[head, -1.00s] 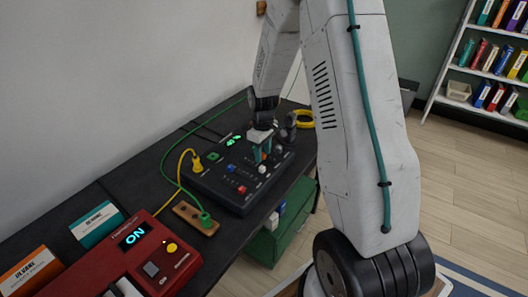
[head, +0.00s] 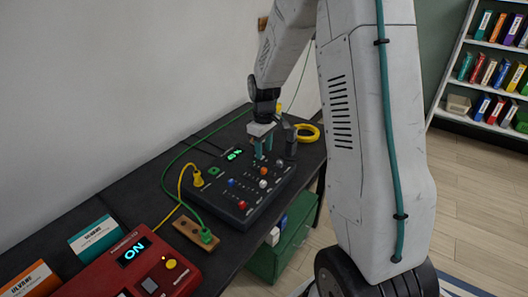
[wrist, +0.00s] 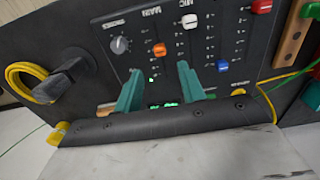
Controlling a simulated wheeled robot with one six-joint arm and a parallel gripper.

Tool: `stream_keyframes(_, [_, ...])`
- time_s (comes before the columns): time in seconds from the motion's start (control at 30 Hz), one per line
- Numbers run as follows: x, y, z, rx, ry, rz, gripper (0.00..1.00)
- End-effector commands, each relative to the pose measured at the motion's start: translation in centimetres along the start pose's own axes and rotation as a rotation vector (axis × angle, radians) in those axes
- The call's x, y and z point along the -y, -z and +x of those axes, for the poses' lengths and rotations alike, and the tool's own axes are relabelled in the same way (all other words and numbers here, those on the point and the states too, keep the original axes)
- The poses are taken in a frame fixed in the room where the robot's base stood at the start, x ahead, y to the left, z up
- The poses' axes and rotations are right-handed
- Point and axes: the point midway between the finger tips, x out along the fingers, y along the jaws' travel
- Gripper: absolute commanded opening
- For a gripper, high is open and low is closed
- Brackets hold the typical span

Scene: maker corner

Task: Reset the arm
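My gripper (head: 264,150) is over the black mixer panel (head: 215,190) on the dark bench. Its two teal fingers are apart with nothing between them. In the wrist view the open gripper (wrist: 159,70) points at the panel, with the orange slider knob (wrist: 159,50) just beyond the fingertips. The orange knob also shows below the fingers in the head view (head: 264,170).
A red device (head: 130,270) reading ON stands at the front left. A wooden block (head: 195,233) with a green plug lies beside the mixer. Yellow and green cables cross the bench. A yellow cable coil (head: 308,134) lies behind. A green crate (head: 285,235) stands below.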

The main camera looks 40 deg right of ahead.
Motion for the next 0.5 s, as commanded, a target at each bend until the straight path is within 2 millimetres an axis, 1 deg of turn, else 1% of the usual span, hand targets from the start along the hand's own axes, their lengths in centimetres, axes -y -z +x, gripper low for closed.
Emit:
stream_keyframes(0.4, [0.0, 0.01, 0.04, 0.0, 0.0, 0.002, 0.4])
stream_keyframes(0.5, [0.15, -0.17, 0.04, 0.009, 0.007, 0.034, 0.4])
